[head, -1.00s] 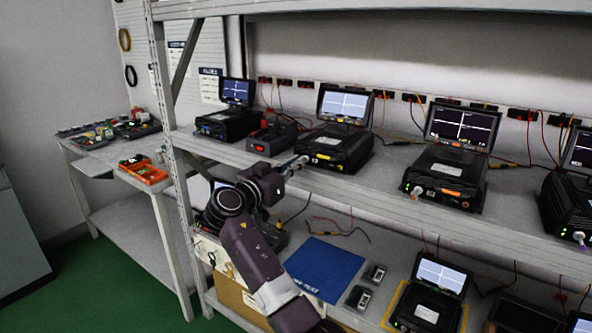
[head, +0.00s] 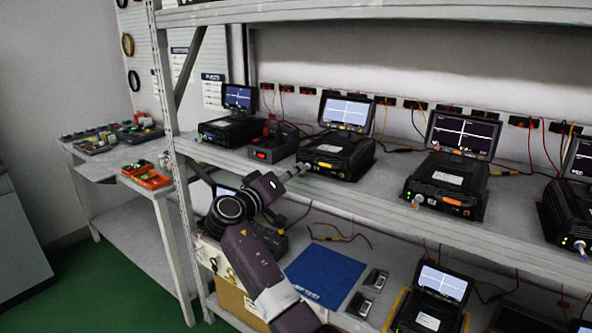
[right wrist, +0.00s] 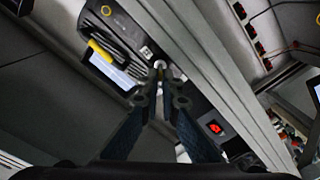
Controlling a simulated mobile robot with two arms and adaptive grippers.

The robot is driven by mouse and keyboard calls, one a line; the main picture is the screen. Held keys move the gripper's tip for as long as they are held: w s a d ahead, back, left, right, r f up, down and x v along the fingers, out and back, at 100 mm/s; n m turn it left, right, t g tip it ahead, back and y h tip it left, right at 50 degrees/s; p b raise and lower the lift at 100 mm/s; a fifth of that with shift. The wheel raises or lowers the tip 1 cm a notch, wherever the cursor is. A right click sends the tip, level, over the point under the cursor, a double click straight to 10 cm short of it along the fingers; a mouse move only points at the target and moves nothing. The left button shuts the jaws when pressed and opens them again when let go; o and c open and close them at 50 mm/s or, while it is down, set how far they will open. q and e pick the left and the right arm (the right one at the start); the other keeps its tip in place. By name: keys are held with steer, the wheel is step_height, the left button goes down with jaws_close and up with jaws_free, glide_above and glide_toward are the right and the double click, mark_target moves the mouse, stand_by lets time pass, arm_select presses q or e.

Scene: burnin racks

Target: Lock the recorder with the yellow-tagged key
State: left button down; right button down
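The recorder with a yellow strip (head: 337,155) stands on the upper shelf, its screen lit. My right gripper (head: 304,168) reaches its front left corner from below left. In the right wrist view my right gripper (right wrist: 161,80) has its fingertips close together around a small silver round piece (right wrist: 160,65), which looks like the key's head at the recorder's front. The recorder's dark case (right wrist: 115,35), yellow strip and pale label show beside it. The fingers hide most of the key, and I cannot make out a tag on it. My left gripper is not in view.
More recorders stand along the upper shelf, at left (head: 228,131) and right (head: 446,185). A dark device with a red switch (head: 272,143) is just left of the gripper. Below lie a blue mat (head: 325,272) and another recorder. The shelf's front edge (head: 385,205) runs beneath my gripper.

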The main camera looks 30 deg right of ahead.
steer(key=shift+n, duration=0.3)
steer(key=c, duration=2.5)
jaws_free()
steer(key=shift+o, duration=0.2)
steer(key=shift+a, duration=0.15)
steer(key=v, duration=1.2)
